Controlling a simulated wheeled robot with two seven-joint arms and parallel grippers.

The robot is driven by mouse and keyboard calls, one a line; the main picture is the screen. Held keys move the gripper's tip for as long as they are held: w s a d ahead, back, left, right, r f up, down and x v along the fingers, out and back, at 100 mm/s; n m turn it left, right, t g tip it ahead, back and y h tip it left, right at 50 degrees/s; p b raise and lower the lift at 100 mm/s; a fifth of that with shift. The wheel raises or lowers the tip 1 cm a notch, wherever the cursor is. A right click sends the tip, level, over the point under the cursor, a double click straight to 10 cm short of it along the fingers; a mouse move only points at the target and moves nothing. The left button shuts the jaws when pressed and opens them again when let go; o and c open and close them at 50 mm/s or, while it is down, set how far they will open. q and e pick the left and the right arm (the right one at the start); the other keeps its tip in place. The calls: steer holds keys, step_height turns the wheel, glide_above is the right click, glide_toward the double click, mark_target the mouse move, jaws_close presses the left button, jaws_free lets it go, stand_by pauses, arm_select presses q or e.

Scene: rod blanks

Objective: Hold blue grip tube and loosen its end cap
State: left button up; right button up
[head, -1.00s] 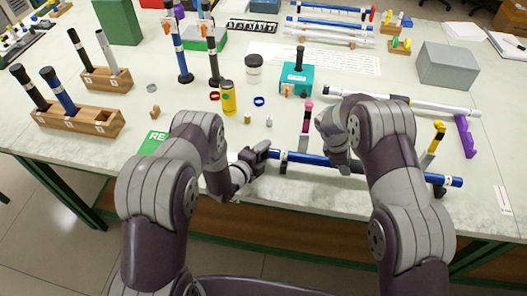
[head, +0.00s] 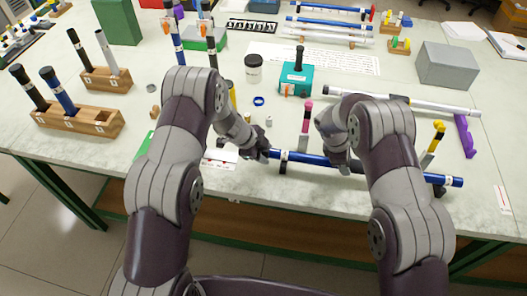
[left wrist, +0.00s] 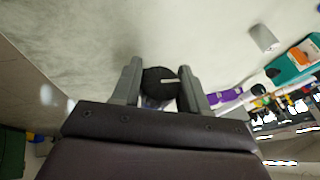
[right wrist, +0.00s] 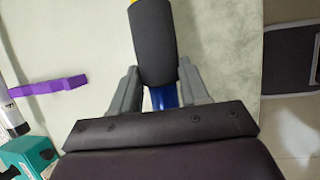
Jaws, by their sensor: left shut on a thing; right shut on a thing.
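The blue grip tube (head: 310,159) lies level near the front edge of the bench, on dark supports. My left gripper (head: 264,150) is shut on the black end cap (left wrist: 160,80) at the tube's left end; the left wrist view shows the cap's round face with a white mark between the fingers. My right gripper (head: 342,163) is shut on the blue tube, right of its middle; the tube also shows between the fingers in the right wrist view (right wrist: 164,98). A black cylinder with a yellow end (right wrist: 154,42) shows beyond those fingers.
A pink-topped post (head: 307,116) stands just behind the tube. A black-and-yellow piece (head: 436,138) stands near its right end. A teal block (head: 296,79) and a white tube with a purple holder (head: 465,136) lie farther back. Wooden racks (head: 105,122) stand at left.

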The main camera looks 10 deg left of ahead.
arm_select(q)
steer(key=n+g, duration=0.1)
steer(key=g, duration=0.4)
steer(key=shift+w+a+g, duration=0.1)
steer(key=shift+g, duration=0.7)
steer(key=o, duration=1)
steer(key=shift+r, duration=0.1)
steer(key=v, duration=1.1)
steer(key=shift+a+r, duration=0.15)
steer(key=shift+r, duration=0.2)
steer(key=shift+w, duration=0.1)
